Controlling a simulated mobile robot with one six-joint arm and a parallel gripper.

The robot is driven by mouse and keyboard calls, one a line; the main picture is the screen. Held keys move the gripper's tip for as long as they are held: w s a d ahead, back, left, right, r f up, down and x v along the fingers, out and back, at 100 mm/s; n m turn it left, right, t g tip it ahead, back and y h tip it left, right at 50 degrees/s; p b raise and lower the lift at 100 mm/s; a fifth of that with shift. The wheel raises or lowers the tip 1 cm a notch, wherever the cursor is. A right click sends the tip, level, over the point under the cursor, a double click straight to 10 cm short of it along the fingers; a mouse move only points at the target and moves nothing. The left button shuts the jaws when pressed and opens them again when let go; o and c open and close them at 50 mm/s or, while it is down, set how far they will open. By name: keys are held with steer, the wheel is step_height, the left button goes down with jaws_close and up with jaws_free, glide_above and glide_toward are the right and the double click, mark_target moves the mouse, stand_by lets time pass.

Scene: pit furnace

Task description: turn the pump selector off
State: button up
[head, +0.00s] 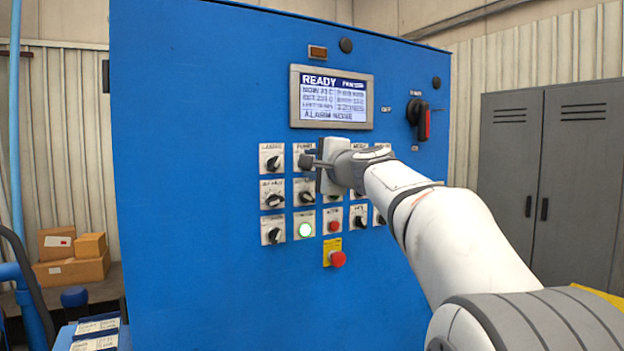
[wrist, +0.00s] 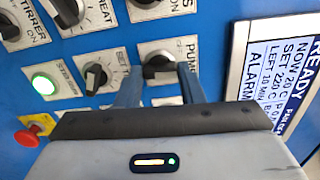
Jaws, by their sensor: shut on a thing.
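The pump selector (wrist: 158,68) is a black knob on a white plate lettered PUMP, seen between my fingertips in the wrist view. My gripper (wrist: 160,88) is shut on this knob, one finger on either side. In the head view my gripper (head: 308,161) reaches the upper row of the blue panel, just below the PUMP lettering (head: 304,148). It hides most of the knob there, and I cannot read the knob's exact setting.
Other black knobs sit close around it, including one at its left (head: 272,163). Below are a lit green button (head: 305,230) and a red mushroom button (head: 337,259). The display (head: 331,98) reads READY. A red-handled main switch (head: 419,120) is at upper right.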

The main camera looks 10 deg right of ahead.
steer(key=shift+f+n+b, duration=0.15)
steer(key=shift+n+b, duration=2.7)
steer(key=shift+n, duration=0.55)
steer(key=o, duration=1)
steer(key=b+v, duration=0.2)
steer(key=v, duration=0.5)
steer(key=shift+s+d, duration=0.1)
steer(key=shift+s, duration=0.25)
